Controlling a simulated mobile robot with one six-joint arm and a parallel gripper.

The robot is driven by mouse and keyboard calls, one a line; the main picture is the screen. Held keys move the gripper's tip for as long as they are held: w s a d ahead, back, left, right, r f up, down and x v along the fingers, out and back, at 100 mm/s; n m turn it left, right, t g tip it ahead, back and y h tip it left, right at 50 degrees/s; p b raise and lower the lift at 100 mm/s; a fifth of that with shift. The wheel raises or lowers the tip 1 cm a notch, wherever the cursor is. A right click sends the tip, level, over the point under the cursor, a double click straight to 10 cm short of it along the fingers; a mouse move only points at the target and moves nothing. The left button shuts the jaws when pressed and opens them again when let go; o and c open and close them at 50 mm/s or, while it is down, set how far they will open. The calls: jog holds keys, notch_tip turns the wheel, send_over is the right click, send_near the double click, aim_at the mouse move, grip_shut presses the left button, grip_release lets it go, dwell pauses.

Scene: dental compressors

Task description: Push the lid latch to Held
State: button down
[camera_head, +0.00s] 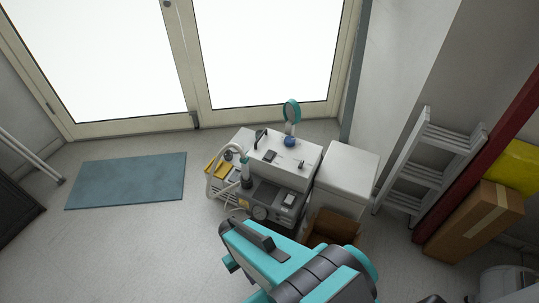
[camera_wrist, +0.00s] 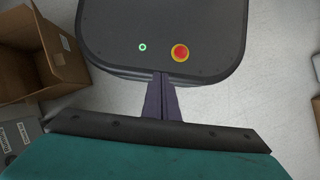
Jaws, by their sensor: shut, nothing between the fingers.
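The compressor unit (camera_head: 258,190) stands on the floor near the glass doors in the head view. Its white top housing (camera_head: 288,151) carries a dark block (camera_head: 270,155) and a small lever-like part (camera_head: 301,164). I cannot tell which part is the lid latch, nor its position. My gripper (camera_wrist: 162,78) shows in the wrist view with its two dark fingers together and nothing between them. It points over my own dark base, apart from the compressor. In the head view my teal arm fills the lower middle and the fingertips cannot be made out.
A white cabinet (camera_head: 347,165) stands right of the compressor. An open cardboard box (camera_head: 335,225) is in front of it and shows in the wrist view (camera_wrist: 65,60). A step ladder (camera_head: 425,150) and a closed box (camera_head: 475,220) are at right.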

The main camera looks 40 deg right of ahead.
jog(key=w+d+r+n+t+y+b, duration=0.1)
jog(key=w+d+r, duration=0.2)
jog(key=w+d, duration=0.35)
jog(key=w+d+r+n+t+b, duration=0.1)
jog(key=w+d+r+t+b, duration=0.15)
jog(key=w, duration=0.75)
jog(key=w+d+r+t+y+b, duration=0.1)
jog(key=w+d+r, duration=0.35)
jog(key=w, duration=0.35)
jog(key=w+d+r+n+t+b, duration=0.1)
jog(key=w+d+r, duration=0.3)
jog(key=d+r, duration=0.6)
jog(key=w+d+r+n+t+b, duration=0.2)
jog(key=w+d+r, duration=0.3)
jog(key=d+r, duration=0.6)
jog(key=shift+d+t+h, duration=0.4)
jog(key=shift+d+t, duration=0.15)
jog(key=shift+d, duration=0.65)
jog(key=shift+f, duration=0.15)
